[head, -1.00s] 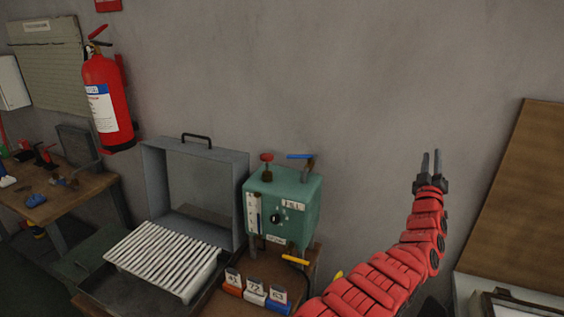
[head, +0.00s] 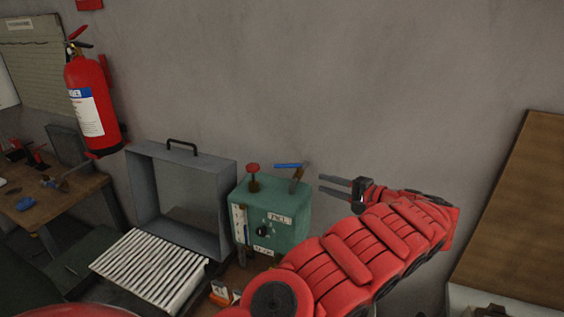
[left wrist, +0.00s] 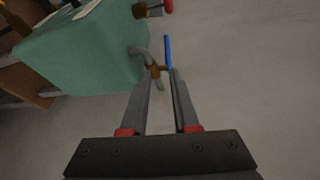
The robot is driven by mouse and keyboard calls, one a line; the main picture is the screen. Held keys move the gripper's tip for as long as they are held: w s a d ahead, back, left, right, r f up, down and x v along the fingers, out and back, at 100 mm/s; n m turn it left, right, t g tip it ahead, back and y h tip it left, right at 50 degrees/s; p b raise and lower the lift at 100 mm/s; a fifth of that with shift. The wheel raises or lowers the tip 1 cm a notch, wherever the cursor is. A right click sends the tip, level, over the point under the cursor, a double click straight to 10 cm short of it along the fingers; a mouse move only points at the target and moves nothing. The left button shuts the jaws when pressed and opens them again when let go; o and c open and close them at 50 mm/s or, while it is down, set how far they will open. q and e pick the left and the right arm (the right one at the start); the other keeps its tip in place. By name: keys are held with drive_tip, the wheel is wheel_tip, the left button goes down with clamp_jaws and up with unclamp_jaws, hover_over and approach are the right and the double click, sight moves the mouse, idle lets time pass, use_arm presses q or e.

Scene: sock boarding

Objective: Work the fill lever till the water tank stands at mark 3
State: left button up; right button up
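The green water tank (head: 290,200) stands against the wall, with a FILL label on its front. The blue fill lever (head: 288,166) sits on a brass and grey pipe at the top right of the tank. A white level gauge (head: 239,222) is on the tank's front left; its water level is too small to read. My left gripper (head: 322,184) is open and empty, just right of the lever, fingers pointing left. In the left wrist view the blue lever (left wrist: 167,52) stands just beyond the fingertips, not clasped. My right gripper is not in view.
A red knob (head: 253,168) stands on the tank's top, left of the lever. A grey open case (head: 140,190) and a white ribbed rack (head: 150,266) are left of the tank. My left arm hides the tank's lower right. The wall space above is clear.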

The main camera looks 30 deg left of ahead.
sight(280, 167)
use_arm(q)
drive_tip(key=p+x, duration=0.1)
drive_tip(key=x, duration=0.4)
drive_tip(key=r+p+x, duration=0.1)
drive_tip(key=p+x, duration=0.1)
drive_tip(key=x, duration=0.4)
drive_tip(key=p+x, duration=0.2)
drive_tip(key=x, duration=0.3)
drive_tip(key=shift+s+a+r, duration=0.35)
drive_tip(key=shift+w+a+f, duration=0.1)
drive_tip(key=shift+w+a, duration=0.05)
drive_tip(key=shift+a, duration=0.4)
clamp_jaws()
